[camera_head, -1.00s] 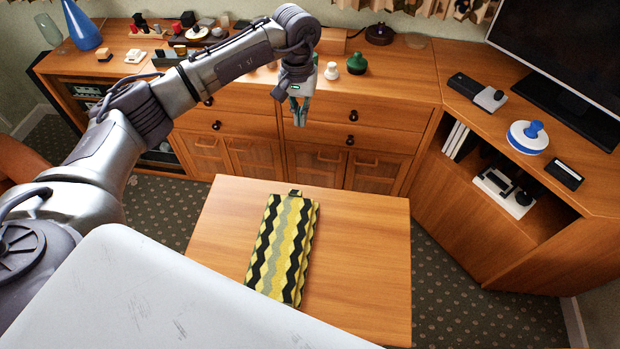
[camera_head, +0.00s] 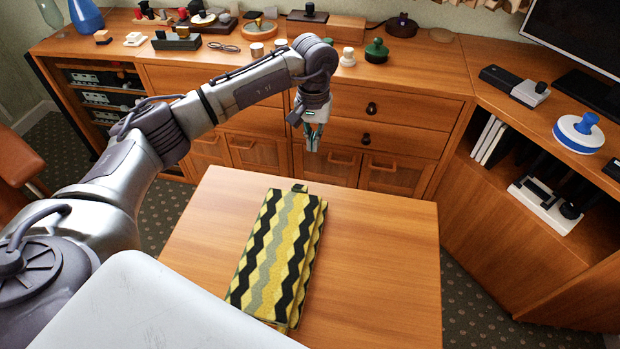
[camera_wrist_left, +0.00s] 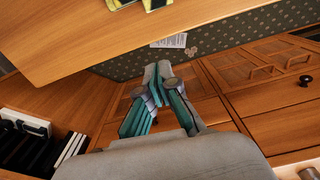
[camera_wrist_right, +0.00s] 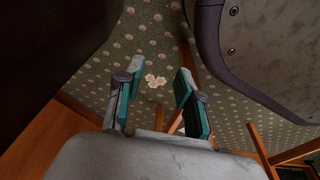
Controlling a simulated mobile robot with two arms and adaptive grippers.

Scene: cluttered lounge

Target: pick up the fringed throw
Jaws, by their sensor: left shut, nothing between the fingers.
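The throw (camera_head: 272,255) lies folded on a low wooden table (camera_head: 385,260). It has yellow, black and grey zigzag stripes; no fringe is clear, and its near end is partly hidden by my own white body part. A small piece of it shows at the top of the left wrist view (camera_wrist_left: 128,4). My left gripper (camera_head: 313,143) is shut and empty, pointing down above and beyond the table's far edge, apart from the throw. My right gripper (camera_wrist_right: 159,72) is open and empty over carpet; it is not in the head view.
A long wooden sideboard (camera_head: 420,100) stands behind the table, its top crowded with small objects. A corner cabinet (camera_head: 490,235) with a television and open shelf stands at the right. The tabletop around the throw is clear. A paper (camera_wrist_left: 170,41) lies on the carpet.

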